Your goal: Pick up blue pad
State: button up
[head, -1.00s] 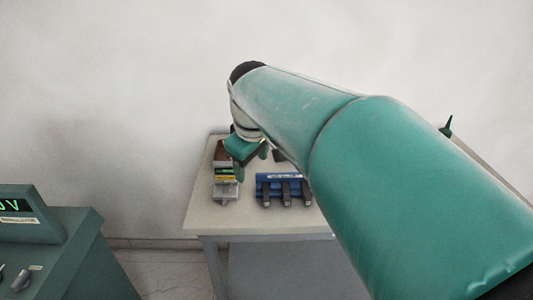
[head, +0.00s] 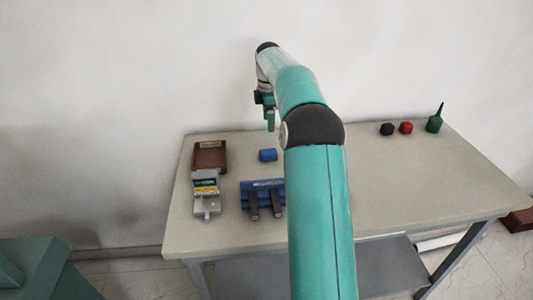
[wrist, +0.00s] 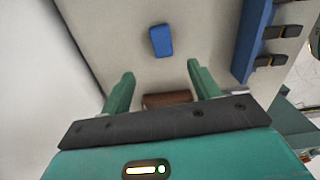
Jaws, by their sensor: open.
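The blue pad (head: 268,155) is a small blue block lying on the table behind the blue rack, right of the brown box. In the wrist view the blue pad (wrist: 161,41) lies beyond and between my two green fingers, apart from them. My gripper (wrist: 160,80) is open and empty. In the head view my gripper (head: 270,121) hangs above the table's back part, over the pad's area. One finger partly hides the other there.
A brown box (head: 210,157) and a grey device (head: 206,205) stand at the table's left. A blue rack (head: 262,184) with black clips is in front of the pad. Black (head: 387,129) and red (head: 406,128) pads and a green bottle (head: 435,123) stand at the back right.

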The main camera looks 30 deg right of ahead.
send_over(269, 151)
notch_tip(269, 151, down, 8)
jog(key=shift+w+f, duration=0.1)
jog(key=shift+f, duration=0.3)
notch_tip(269, 151, down, 5)
jog(key=shift+a+f, duration=0.1)
jog(key=c, duration=1.1)
